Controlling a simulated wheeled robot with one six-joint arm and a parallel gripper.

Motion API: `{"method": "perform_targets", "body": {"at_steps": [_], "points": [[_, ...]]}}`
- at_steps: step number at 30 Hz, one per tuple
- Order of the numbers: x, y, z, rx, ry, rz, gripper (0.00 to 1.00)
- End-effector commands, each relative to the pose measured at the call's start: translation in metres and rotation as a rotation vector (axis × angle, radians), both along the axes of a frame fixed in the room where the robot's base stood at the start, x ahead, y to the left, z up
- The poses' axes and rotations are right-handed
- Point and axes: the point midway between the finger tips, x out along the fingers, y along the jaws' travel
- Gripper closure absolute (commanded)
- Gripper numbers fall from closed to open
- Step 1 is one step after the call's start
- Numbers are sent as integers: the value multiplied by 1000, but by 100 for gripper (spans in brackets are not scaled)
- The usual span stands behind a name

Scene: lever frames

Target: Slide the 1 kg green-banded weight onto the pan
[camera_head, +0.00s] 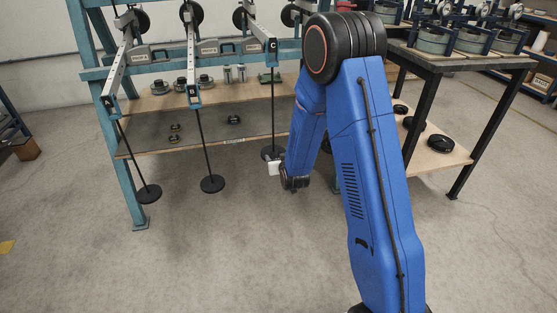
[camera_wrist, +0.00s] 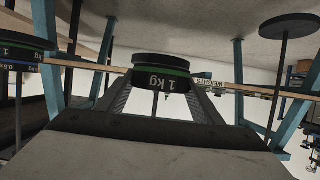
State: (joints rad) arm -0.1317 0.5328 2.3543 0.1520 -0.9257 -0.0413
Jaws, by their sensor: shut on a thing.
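My gripper (camera_wrist: 160,100) is shut on a black weight (camera_wrist: 162,77) with a green band and the mark 1 Kg. The wrist picture is upside down. A dark disc shows right against the weight's underside; I cannot tell if it is the pan or part of the weight. The weight is not distinct there.
Two bare pans hang to the left, one (camera_head: 212,184) nearer and one (camera_head: 149,194) farther. A stack of banded weights (camera_wrist: 20,50) stands close beside my gripper in the wrist view. A shelf (camera_head: 235,136) lies behind. The floor in front is clear.

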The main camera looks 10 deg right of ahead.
Motion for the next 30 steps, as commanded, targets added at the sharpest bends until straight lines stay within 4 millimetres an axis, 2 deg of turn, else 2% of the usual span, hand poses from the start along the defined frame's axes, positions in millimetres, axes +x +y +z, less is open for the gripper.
{"method": "perform_targets", "body": {"at_steps": [20,30], "points": [[29,0,2,1,-5,0,84],[32,0,2,0,-4,0,84]]}}
